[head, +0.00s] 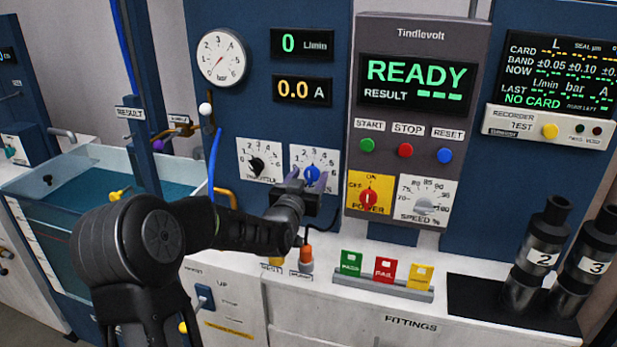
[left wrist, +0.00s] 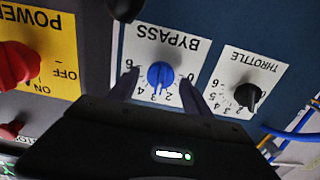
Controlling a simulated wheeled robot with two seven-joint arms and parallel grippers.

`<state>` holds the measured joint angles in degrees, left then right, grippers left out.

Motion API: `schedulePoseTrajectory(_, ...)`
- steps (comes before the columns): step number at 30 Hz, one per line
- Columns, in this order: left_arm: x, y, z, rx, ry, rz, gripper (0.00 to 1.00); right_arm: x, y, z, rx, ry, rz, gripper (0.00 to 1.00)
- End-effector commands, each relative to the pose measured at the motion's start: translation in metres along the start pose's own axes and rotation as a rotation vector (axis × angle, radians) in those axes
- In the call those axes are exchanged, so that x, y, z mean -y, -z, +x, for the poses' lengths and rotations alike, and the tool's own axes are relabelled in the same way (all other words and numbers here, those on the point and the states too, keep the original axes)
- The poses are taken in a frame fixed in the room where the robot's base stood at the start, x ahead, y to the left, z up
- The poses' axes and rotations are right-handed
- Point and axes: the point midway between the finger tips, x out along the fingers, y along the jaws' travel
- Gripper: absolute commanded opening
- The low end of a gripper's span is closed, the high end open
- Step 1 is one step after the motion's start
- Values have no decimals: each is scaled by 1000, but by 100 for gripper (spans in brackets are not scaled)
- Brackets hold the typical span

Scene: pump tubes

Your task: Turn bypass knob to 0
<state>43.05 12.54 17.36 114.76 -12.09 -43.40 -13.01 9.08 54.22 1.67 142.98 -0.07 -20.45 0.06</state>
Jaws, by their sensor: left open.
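The blue bypass knob (head: 312,174) sits on a white dial plate on the dark blue panel. In the left wrist view the knob (left wrist: 161,76) shows upside down, under the word BYPASS. Its pointer seems to face the middle of the scale, near 3, away from the 0; the exact reading is hard to tell. My left gripper (head: 304,187) is at the dial. Its two fingers (left wrist: 160,84) are apart, one on each side of the knob, with gaps visible, so it does not grip the knob. My right gripper is not in view.
The black throttle knob (head: 257,165) is left of the bypass dial. The red power knob (head: 368,197) and grey speed knob (head: 424,206) are to the right. The screen (head: 417,84) reads READY; the flow display (head: 302,44) reads 0. A blue hose (head: 214,165) hangs at left.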

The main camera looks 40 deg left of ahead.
Motion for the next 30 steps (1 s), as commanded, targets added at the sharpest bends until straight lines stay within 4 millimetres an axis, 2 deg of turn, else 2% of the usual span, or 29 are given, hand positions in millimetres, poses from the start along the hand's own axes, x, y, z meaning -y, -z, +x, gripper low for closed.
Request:
schedulePoseTrajectory(2,0,0,0,0,0,0,58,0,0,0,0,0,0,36)
schedulePoseTrajectory(23,0,0,0,0,0,0,0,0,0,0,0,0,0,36)
schedulePoseTrajectory(30,0,0,0,-1,0,-7,0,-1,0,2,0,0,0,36)
